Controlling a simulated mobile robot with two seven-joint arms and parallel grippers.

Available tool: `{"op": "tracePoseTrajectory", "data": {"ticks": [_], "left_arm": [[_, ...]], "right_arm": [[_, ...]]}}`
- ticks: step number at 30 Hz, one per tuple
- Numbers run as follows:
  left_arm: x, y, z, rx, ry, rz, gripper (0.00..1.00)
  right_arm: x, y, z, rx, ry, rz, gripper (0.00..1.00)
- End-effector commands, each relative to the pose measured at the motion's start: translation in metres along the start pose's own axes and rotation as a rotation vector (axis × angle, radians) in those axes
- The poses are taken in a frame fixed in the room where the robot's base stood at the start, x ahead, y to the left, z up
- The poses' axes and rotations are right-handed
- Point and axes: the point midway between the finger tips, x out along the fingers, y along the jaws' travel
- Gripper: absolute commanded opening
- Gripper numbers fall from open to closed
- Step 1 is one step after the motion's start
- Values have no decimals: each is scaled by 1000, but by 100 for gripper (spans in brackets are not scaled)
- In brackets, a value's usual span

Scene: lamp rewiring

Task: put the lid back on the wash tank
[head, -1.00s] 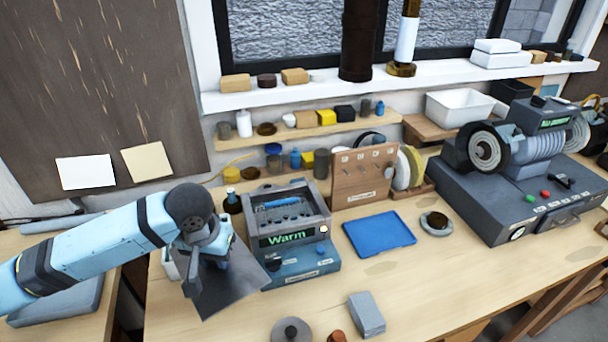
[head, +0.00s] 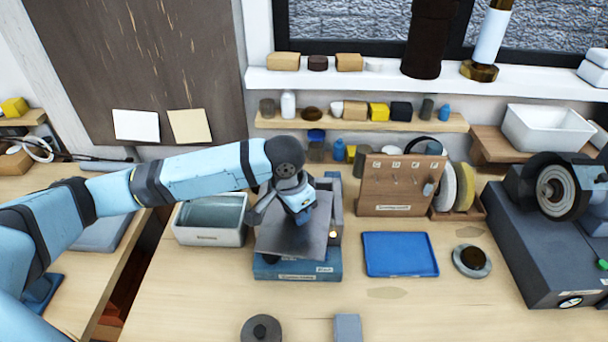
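The lid (head: 288,238) is a flat dark grey plate in the head view. My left gripper (head: 299,212) is shut on it from above, though its fingertips are partly hidden. The lid is over the wash tank (head: 297,270), a grey box with a blue front base. It hides most of the tank's opening and its display. A strip of the tank's right side shows past the lid. I cannot tell whether the lid touches the tank or hovers above it. My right gripper is not in view.
An open pale tub of liquid (head: 212,222) stands left of the tank. A wooden tool board (head: 398,190) is behind right, and a blue tray (head: 400,254) lies to the right. A round dark piece (head: 261,330) and a grey block (head: 348,328) are in front.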

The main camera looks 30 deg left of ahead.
Motion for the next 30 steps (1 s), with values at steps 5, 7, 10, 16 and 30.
{"op": "tracePoseTrajectory", "data": {"ticks": [5, 7, 10, 16, 30], "left_arm": [[4, -16, -14, 278, 1, 41, 0], [5, -22, -19, 389, 0, 57, 0], [6, -30, -26, 546, 1, 81, 0], [8, -48, -41, 859, 2, 128, 0], [7, -81, -64, 1391, 1, 209, 0]], "right_arm": [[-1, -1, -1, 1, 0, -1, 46], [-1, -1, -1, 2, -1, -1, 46], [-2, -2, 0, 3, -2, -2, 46], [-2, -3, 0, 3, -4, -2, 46], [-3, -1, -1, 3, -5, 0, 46]]}}
